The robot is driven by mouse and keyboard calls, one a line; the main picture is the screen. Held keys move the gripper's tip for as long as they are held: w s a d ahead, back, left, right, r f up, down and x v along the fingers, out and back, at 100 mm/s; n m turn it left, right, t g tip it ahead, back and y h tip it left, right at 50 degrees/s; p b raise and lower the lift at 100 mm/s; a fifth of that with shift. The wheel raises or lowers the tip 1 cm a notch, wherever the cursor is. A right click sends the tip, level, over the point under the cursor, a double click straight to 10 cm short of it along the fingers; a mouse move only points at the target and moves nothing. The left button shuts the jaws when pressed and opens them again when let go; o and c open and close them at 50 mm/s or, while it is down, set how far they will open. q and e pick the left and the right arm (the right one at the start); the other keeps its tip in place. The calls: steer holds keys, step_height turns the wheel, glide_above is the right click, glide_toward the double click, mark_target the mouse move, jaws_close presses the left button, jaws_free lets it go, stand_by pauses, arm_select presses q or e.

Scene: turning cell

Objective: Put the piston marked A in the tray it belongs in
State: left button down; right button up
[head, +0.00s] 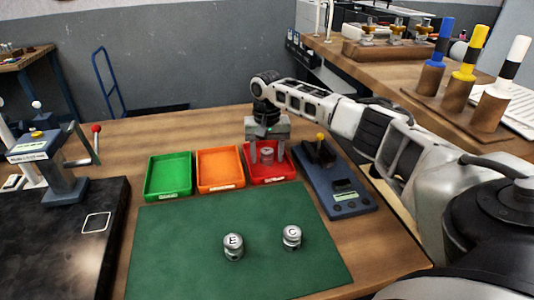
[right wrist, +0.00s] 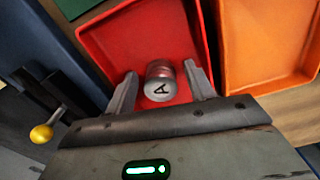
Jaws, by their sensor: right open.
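The piston marked A (right wrist: 159,84) is a metal cylinder standing in the red tray (right wrist: 113,38), with its letter facing up in the right wrist view. In the head view it shows (head: 267,156) between the fingers of my right gripper (head: 267,160). My right gripper (right wrist: 163,92) is open, with one finger on each side of the piston and gaps visible. The red tray (head: 287,172) is the rightmost of three trays; the orange tray (head: 220,187) and the green tray (head: 168,194) are left of it. My left gripper is not in view.
Pistons E (head: 233,247) and C (head: 292,238) stand on the green mat (head: 180,255). A blue gauge device (head: 345,195) with a yellow-tipped lever is right of the red tray. A press (head: 55,170) and dark plate stand at left. Most of the mat is clear.

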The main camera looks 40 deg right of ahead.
mark_target(267, 152)
step_height(267, 152, up, 12)
steer(key=shift+b, duration=0.4)
step_height(267, 152, down, 13)
steer(key=shift+r+p, duration=0.15)
steer(key=shift+p, duration=0.25)
step_height(267, 152, up, 3)
steer(key=shift+r, duration=0.1)
steer(key=shift+s+a+r, duration=0.1)
steer(key=shift+a+r, duration=0.1)
steer(key=shift+r, duration=0.4)
